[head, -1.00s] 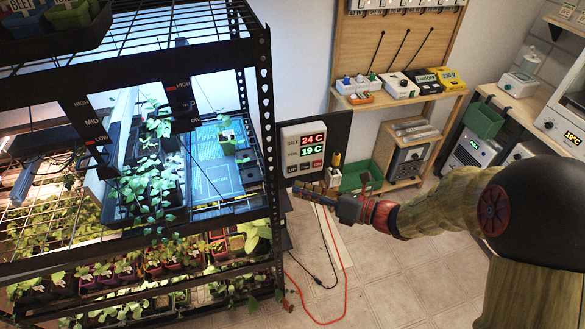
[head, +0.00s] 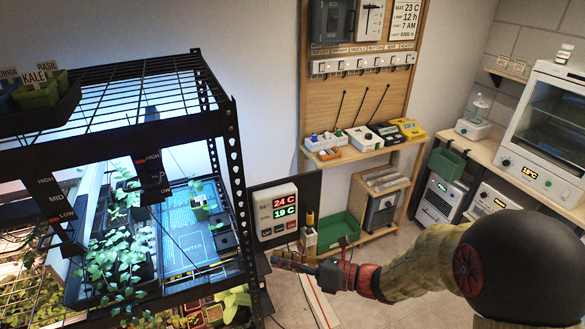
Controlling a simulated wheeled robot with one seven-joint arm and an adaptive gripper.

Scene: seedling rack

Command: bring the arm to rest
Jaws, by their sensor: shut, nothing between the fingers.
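My gripper (head: 288,261) is at the end of my arm, which reaches in from the right of the head view. It is shut and empty. It hangs in front of the lower part of the thermostat panel, a white box (head: 276,211) reading 24 C over 19 C. I cannot tell how far the fingers are from the panel. The fingers look small and dark here.
The black seedling rack (head: 232,175) with lit shelves stands at the left. A wooden pegboard bench (head: 372,153) and a green tray (head: 338,232) are behind. A side bench with an oven (head: 548,125) is at the right. Some tiled floor is clear.

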